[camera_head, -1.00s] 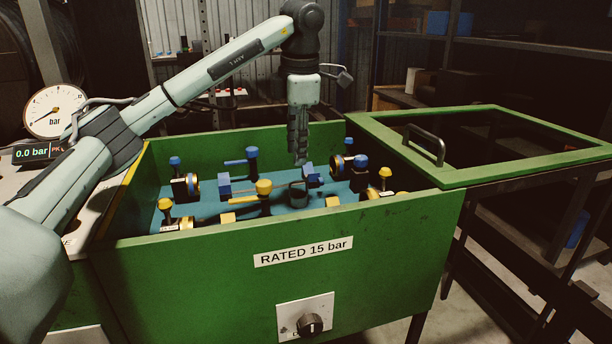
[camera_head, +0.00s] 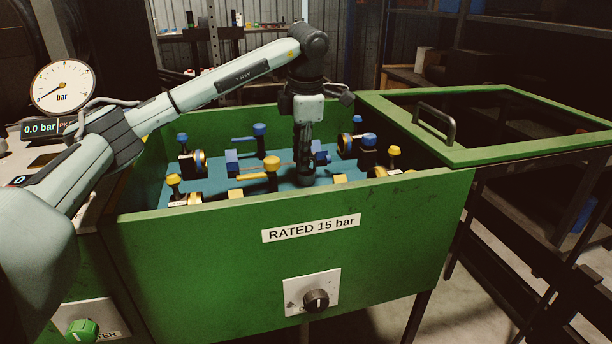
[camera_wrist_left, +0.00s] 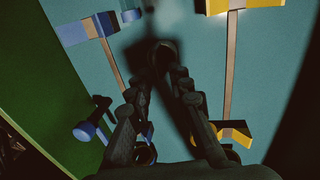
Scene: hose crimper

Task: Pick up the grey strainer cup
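The grey strainer cup (camera_head: 306,181) stands on the blue-green floor of the green box, right under my left gripper, which hides much of it. My left gripper (camera_head: 304,150) points straight down into the box. In the left wrist view, its two dark fingers (camera_wrist_left: 162,76) are apart, with the dark round cup (camera_wrist_left: 164,52) in shadow just beyond and between the fingertips. I cannot tell whether they touch it. My right gripper is not in view.
Blue-handled and yellow-handled valves (camera_head: 271,163) crowd around the cup. The box's green front wall (camera_head: 200,240) rises before them. A green-framed lid (camera_head: 480,155) with a handle lies open at right. A pressure gauge (camera_head: 62,87) stands at left.

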